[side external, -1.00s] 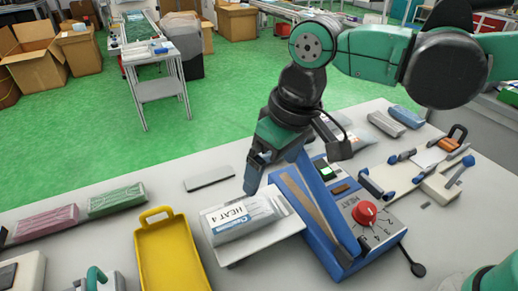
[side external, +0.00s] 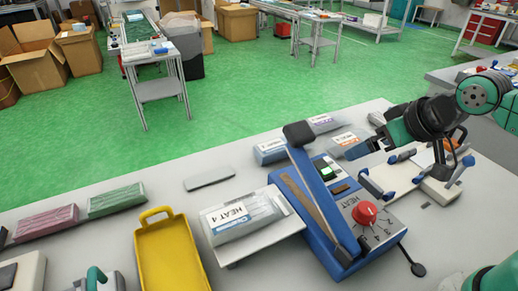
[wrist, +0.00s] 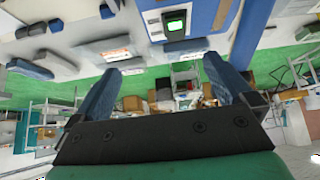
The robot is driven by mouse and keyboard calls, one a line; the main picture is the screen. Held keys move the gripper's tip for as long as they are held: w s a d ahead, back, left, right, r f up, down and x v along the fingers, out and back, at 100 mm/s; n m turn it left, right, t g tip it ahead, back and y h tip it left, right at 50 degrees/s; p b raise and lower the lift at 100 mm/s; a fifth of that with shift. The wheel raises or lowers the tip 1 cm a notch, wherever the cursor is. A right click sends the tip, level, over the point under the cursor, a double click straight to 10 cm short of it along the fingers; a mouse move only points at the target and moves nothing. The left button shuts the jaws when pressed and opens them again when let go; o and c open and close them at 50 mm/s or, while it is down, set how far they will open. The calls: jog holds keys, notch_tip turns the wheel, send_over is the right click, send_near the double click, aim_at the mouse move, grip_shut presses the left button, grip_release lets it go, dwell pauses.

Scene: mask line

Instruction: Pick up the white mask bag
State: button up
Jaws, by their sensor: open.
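A pale, clear-sided mask bag (side external: 240,217) labelled HEAT 4 lies on the white plate left of the blue heat sealer (side external: 325,225). A whitish bag with an orange-marked label (side external: 345,139) lies behind the sealer, partly hidden. My gripper (side external: 357,151) is beside that second bag, right of the sealer's raised arm, and touches neither bag as far as I can tell. In the wrist view my gripper (wrist: 162,88) has its two blue fingers wide apart with nothing between them. A labelled bag (wrist: 115,47) shows beyond the left finger there.
More bags (side external: 270,151) lie behind the sealer. The sealer's arm ends in a black handle (side external: 298,133) standing high near my gripper. A yellow tray (side external: 168,255) is at the front left. A fixture with blue clamps (side external: 420,175) stands right.

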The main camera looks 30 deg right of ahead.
notch_tip(320, 180, up, 5)
jog(key=m+g, duration=0.7)
jog(key=m, duration=1.1)
send_over(239, 214)
notch_tip(239, 214, down, 8)
jog(key=shift+r, duration=0.15)
jog(key=shift+f, duration=3)
jog(key=c, duration=1.2)
